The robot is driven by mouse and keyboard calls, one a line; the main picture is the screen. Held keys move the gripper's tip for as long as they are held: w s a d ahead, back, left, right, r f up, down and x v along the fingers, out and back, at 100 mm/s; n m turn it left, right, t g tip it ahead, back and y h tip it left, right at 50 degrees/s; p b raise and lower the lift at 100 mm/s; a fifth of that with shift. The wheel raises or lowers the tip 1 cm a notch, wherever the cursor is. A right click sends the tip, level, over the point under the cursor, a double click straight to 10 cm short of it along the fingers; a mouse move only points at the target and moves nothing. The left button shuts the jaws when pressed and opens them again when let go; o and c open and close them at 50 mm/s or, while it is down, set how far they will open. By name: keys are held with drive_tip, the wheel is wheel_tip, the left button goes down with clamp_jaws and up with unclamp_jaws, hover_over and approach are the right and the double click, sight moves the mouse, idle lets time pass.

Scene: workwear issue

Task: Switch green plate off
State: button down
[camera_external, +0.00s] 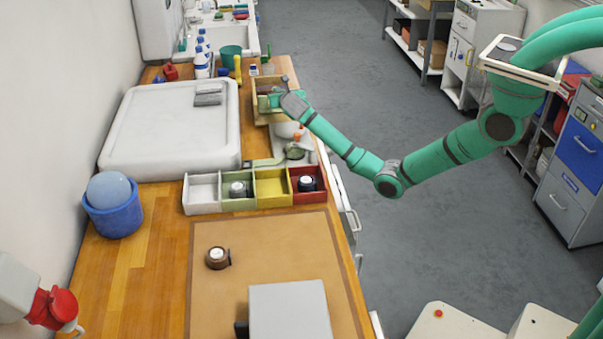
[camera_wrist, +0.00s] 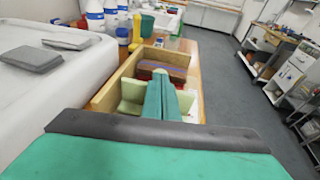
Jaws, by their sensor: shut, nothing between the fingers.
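My gripper (camera_external: 272,100) is at the wooden box on the bench, its arm reaching in from the right. In the wrist view its two green fingers (camera_wrist: 162,93) are together and empty, over the wooden box (camera_wrist: 118,82). Pale green pieces (camera_wrist: 131,95) show on both sides of the fingers; I cannot tell if they belong to the box. In the external view a small round green piece (camera_external: 295,153) lies on a whitish unit (camera_external: 306,158) just nearer than the box, apart from my gripper. I cannot tell whether it is the green plate, or its switch state.
A tray with white, green, yellow and red compartments (camera_external: 203,207) holds dark round items. A large white slab (camera_external: 170,125) lies left of the box. Bottles (camera_external: 201,66), a green bucket (camera_external: 231,60) and a yellow object (camera_external: 238,70) stand beyond.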

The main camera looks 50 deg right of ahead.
drive_tip(key=w+d, duration=0.7)
drive_tip(key=shift+d+r, duration=0.25)
drive_tip(key=shift+d, duration=0.05)
drive_tip(key=shift+s, duration=0.15)
drive_tip(key=v, duration=1.4)
drive_tip(key=shift+a+f, duration=0.2)
drive_tip(key=shift+a, duration=0.1)
